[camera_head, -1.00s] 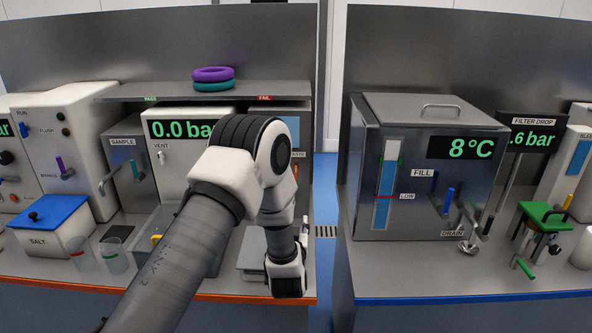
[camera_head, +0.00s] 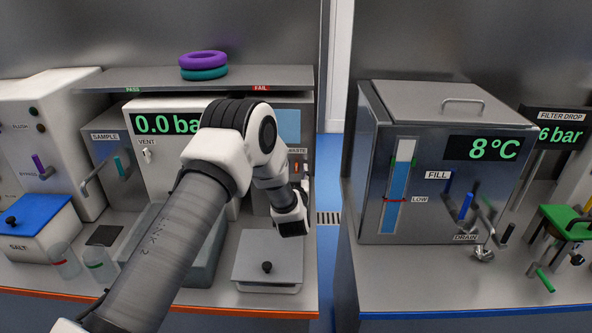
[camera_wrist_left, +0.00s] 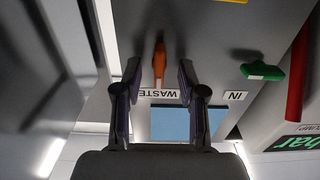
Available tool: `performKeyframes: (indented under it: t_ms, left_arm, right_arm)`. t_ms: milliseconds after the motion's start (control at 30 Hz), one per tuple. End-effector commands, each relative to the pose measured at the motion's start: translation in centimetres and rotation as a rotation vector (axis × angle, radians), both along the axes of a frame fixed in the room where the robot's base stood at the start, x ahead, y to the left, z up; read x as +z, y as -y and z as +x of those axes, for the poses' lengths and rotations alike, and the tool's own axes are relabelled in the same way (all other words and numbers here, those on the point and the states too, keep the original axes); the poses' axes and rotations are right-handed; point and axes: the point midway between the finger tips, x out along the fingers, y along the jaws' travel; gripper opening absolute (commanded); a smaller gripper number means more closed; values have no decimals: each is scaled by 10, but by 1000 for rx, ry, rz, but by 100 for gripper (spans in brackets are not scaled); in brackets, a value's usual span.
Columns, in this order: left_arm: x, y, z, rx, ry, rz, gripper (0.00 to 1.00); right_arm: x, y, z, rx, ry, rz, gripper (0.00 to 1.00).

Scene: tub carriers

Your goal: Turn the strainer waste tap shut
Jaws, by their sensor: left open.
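The strainer waste tap has an orange handle (camera_wrist_left: 160,62), seen in the left wrist view above the upside-down WASTE label (camera_wrist_left: 158,93). The handle lies nearly upright in that picture. My left gripper (camera_wrist_left: 158,70) is open, with one finger on each side of the handle in the picture; I cannot tell how much depth lies between them. In the head view my left gripper (camera_head: 305,187) is at the strainer's front, mostly hidden behind my wrist, and the tap is barely visible there. My right gripper is not in view.
A green handle (camera_wrist_left: 263,71) sits near the IN label, with a red bar (camera_wrist_left: 298,75) beside it. A grey lidded box (camera_head: 268,252) stands below my wrist. Purple and teal rings (camera_head: 203,62) lie on the shelf above. A floor gap separates the benches.

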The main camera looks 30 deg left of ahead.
Motion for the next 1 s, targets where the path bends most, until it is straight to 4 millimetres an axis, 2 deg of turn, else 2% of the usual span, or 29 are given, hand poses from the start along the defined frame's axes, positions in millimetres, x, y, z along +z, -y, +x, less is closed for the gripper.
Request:
performKeyframes:
  t_ms: [133, 167, 200, 267, 667, 1000]
  left_arm:
    - [0, 0, 0, 0, 0, 0, 41]
    - [0, 0, 0, 0, 0, 0, 34]
    - [0, 0, 0, 0, 0, 0, 19]
    - [0, 0, 0, 0, 0, 0, 0]
    - [0, 0, 0, 0, -8, 14, 0]
    - [0, 2, 1, 0, -87, 144, 0]
  right_arm:
    - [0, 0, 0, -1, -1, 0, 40]
    - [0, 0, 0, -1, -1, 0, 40]
    - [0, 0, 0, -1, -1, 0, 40]
    - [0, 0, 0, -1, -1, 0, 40]
    - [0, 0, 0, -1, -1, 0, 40]
    - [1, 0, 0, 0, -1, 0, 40]
